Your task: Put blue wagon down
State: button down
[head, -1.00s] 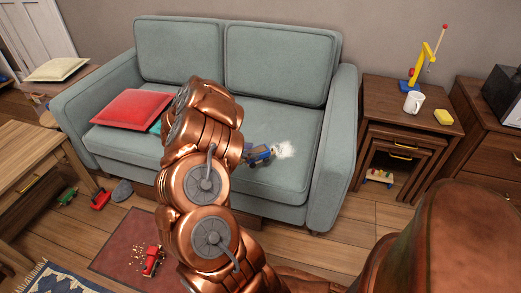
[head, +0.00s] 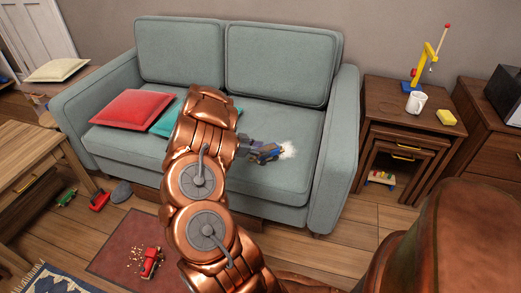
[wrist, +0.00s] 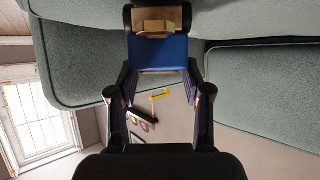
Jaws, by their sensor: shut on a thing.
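The blue wagon (wrist: 158,54) is a blue block with a tan piece on it, held between my gripper's fingers in the wrist view. In the head view the blue wagon (head: 267,152) shows in front of the sofa's right seat, with a bright white spot at its right end. My gripper (head: 254,150) is shut on it, partly hidden behind my copper arm. The wrist view shows both dark fingers of my gripper (wrist: 160,90) along the wagon's sides. I cannot tell whether the wagon touches the seat.
The grey-green sofa (head: 280,185) carries a red cushion (head: 130,108) and a teal cushion (head: 168,120) at left. Its right seat is mostly clear. A side table (head: 385,92) with a white mug (head: 416,102) stands right. A red toy (head: 150,262) lies on the floor mat.

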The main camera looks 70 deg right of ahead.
jog(key=shift+f, duration=0.2)
jog(key=c, duration=0.5)
grip_release()
